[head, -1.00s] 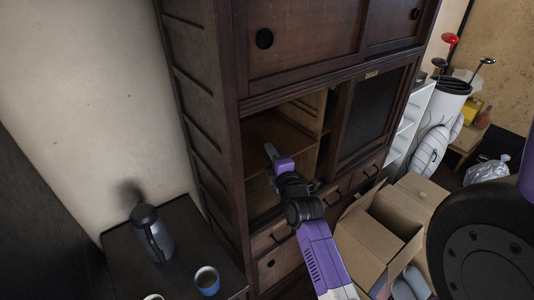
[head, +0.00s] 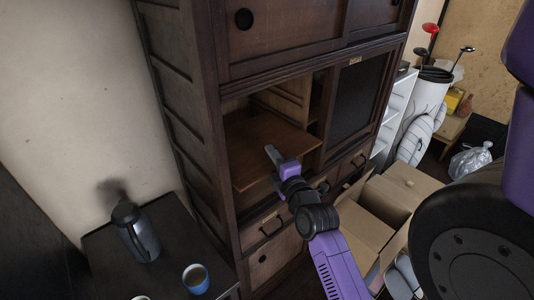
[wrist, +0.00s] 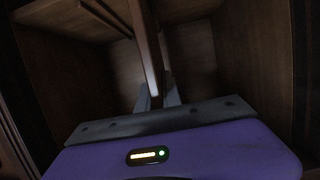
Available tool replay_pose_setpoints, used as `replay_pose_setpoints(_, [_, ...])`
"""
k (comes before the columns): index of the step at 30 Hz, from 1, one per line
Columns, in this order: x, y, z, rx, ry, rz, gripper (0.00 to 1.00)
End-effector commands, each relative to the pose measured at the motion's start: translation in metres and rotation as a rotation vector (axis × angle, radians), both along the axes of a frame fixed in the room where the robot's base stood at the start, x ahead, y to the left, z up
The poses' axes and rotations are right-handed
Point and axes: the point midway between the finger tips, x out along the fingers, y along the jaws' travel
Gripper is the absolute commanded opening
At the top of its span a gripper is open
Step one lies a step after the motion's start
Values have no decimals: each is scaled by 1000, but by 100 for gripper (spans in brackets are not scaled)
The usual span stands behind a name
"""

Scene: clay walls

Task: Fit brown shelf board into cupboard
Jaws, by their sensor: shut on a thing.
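The brown shelf board (head: 258,148) is in the open left bay of the dark wooden cupboard (head: 230,90). In the head view its broad face shows across the bay and its front edge runs up to the right. My gripper (head: 272,156) is at that front edge, shut on the board. In the wrist view the board (wrist: 146,45) shows edge-on as a narrow strip running up from between my fingers (wrist: 158,92). The bay's dim interior walls (wrist: 235,60) surround it. Whether the board touches any support inside is hidden.
A sliding door (head: 357,98) closes the bay's right side. Drawers (head: 262,228) lie below. An open cardboard box (head: 385,205) stands at the right. A side table with a dark jug (head: 136,232) and a blue mug (head: 196,278) stands at the left.

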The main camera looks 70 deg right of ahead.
Motion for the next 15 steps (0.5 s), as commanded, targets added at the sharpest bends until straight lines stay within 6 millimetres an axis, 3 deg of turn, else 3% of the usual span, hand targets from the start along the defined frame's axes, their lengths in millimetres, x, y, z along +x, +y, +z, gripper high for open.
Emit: replay_pose_setpoints(15, [-32,20,-1,2,1,1,0])
